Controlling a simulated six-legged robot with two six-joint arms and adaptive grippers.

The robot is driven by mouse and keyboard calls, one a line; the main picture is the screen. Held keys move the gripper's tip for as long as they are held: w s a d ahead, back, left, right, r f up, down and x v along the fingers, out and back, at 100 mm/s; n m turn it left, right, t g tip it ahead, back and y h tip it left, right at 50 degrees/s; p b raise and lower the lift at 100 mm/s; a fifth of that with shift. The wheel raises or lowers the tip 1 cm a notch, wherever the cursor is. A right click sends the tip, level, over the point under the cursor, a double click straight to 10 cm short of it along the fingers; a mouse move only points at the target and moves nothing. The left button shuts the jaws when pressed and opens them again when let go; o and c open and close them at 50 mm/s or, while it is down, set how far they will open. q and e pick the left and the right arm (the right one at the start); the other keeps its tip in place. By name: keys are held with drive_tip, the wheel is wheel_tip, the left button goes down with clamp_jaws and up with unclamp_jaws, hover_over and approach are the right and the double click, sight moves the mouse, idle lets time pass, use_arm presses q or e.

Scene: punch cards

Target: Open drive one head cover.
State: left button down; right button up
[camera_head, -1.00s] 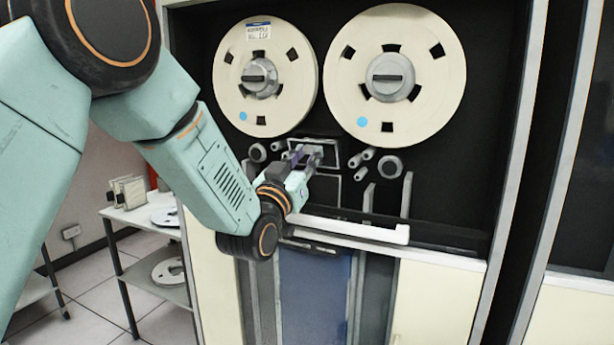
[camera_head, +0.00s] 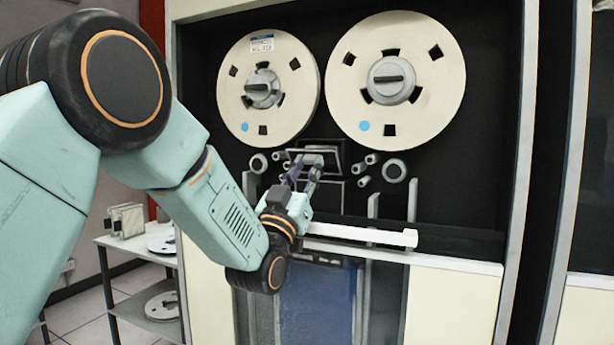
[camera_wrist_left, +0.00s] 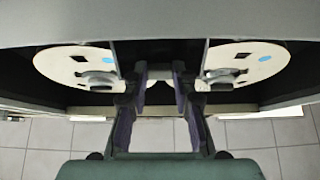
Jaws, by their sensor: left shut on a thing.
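The drive's head cover (camera_head: 311,158) is a small grey piece in the dark recess below and between the two tape reels. My left gripper (camera_head: 308,172) comes in from the lower left. Its fingers point up and are shut on the head cover, hiding part of it. A dark rectangular frame (camera_head: 341,150) shows behind the cover. In the left wrist view the two purple-padded fingers (camera_wrist_left: 160,95) reach away from the camera, with a gap between them; what they grip is hard to make out there. My right gripper is not in view.
The left reel (camera_head: 290,95) and right reel (camera_head: 437,80) are above the gripper. Small rollers (camera_head: 393,170) stand to its right. A white bar (camera_head: 360,235) crosses below. A side table (camera_head: 145,243) stands left of the cabinet.

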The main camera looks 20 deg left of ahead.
use_arm(q)
drive_tip(key=shift+f, duration=0.1)
idle(0.3)
drive_tip(key=c, duration=1.4)
unclamp_jaws()
drive_tip(key=shift+c, duration=0.2)
drive_tip(key=o, duration=0.4)
drive_tip(key=shift+s, duration=0.2)
drive_tip(key=shift+c, duration=0.2)
drive_tip(key=shift+w, duration=0.1)
drive_tip(key=v, duration=1.1)
drive_tip(key=shift+s+f, duration=0.25)
drive_tip(key=shift+s, duration=0.1)
drive_tip(key=shift+c, duration=0.2)
